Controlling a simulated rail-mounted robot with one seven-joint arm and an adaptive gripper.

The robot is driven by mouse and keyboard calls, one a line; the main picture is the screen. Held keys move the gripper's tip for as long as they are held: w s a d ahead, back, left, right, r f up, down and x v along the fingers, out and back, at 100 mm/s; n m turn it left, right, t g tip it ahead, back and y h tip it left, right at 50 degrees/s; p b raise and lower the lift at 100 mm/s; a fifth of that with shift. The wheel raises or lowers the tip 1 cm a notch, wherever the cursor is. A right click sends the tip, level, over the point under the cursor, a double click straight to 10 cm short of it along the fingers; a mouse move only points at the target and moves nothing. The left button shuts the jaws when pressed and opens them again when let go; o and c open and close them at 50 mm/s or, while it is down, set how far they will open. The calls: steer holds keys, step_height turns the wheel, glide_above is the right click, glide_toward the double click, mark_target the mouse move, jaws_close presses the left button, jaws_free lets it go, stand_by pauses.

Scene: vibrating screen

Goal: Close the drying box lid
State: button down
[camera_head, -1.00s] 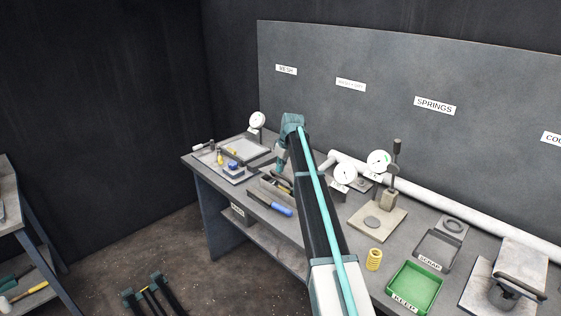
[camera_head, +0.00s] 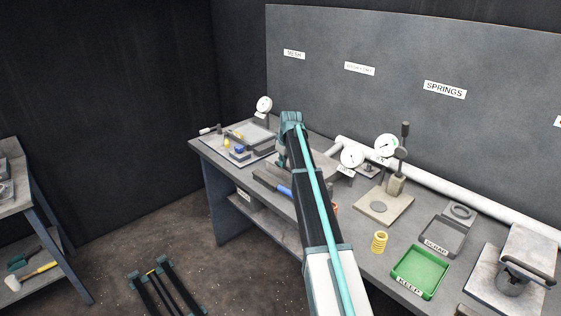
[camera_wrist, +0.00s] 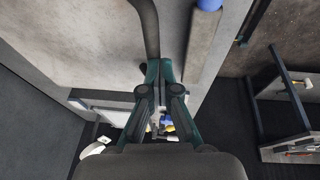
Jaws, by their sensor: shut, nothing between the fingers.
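My gripper (camera_wrist: 158,75) is shut and empty in the wrist view, pointing down over the bench. In the head view it (camera_head: 285,160) is at the left-middle of the bench, partly hidden by my arm. A flat grey panel (camera_head: 322,166) beside my arm appears to be the drying box lid, lying about level; it seems to fill the left of the wrist view (camera_wrist: 80,35). A dark curved bar (camera_wrist: 149,25), probably its handle, runs above my fingers; I cannot tell if they touch. The box body and any gap under the panel are mostly hidden.
A blue-ended tool (camera_head: 284,190) lies near the bench front edge. Left is a tray (camera_head: 262,150) with small parts and a dial gauge (camera_head: 264,104). Right are a gauge stand (camera_head: 396,185), a yellow spring (camera_head: 380,241), a green KEEP tray (camera_head: 421,270) and a SCRAP tray (camera_head: 455,222).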

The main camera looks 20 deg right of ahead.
steer(key=shift+s+f, duration=0.15)
steer(key=w+a+b+v, duration=0.1)
steer(key=v, duration=1.3)
steer(key=s+a+f+m+g, duration=0.1)
steer(key=s+a+f, duration=0.3)
steer(key=s+f, duration=0.55)
steer(key=s+a+f+m+g, duration=0.1)
steer(key=s+a+f, duration=0.45)
steer(key=f, duration=0.75)
steer(key=s+a+f+m, duration=0.1)
steer(key=s+a+f, duration=0.3)
steer(key=s+f, duration=0.55)
steer(key=s+a+f+g, duration=0.1)
steer(key=s+f+g, duration=0.1)
steer(key=s+f, duration=0.7)
steer(key=s+a+f+m+g, duration=0.1)
steer(key=s+f+g, duration=0.2)
steer(key=s+f, duration=0.7)
steer(key=s+a+f+m+g, duration=0.1)
steer(key=s+f+g, duration=0.2)
steer(key=s+f, duration=0.6)
steer(key=s, duration=1.5)
steer(key=shift+a+f, duration=0.25)
